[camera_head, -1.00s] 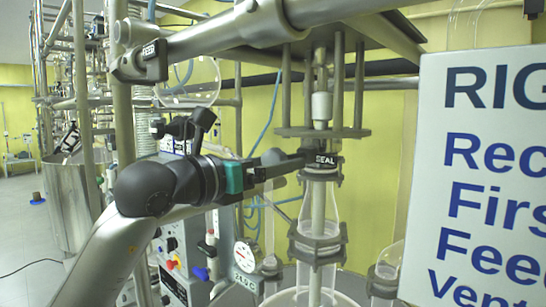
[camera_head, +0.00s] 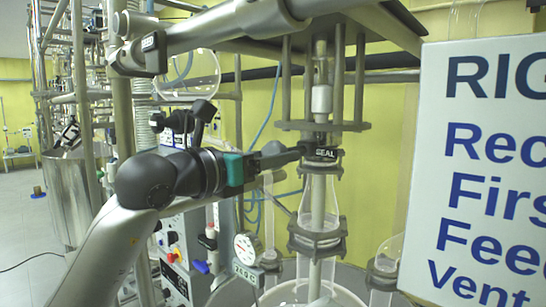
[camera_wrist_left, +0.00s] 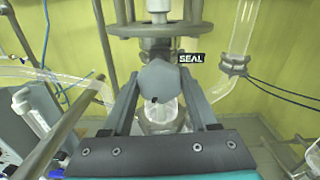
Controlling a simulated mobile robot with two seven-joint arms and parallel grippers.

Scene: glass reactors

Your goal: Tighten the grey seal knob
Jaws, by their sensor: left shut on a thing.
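The grey seal knob (camera_wrist_left: 158,80) is a rounded grey piece between my left gripper's fingers in the left wrist view. A black label reading SEAL (camera_wrist_left: 190,57) shows just behind it, and the label also shows in the head view (camera_head: 326,154). My left gripper (camera_head: 303,152) reaches in from the left and is shut on the knob, its fingers on both sides. In the head view the fingers and label mostly hide the knob. The knob sits on the stirrer column, above the glass neck. My right gripper is not in view.
A glass vessel neck with a metal clamp (camera_head: 317,240) hangs below the seal. Metal rods and a plate (camera_head: 322,126) stand around the shaft above. A large white sign (camera_head: 485,180) fills the right side. A round gauge (camera_head: 246,245) is lower left of the vessel.

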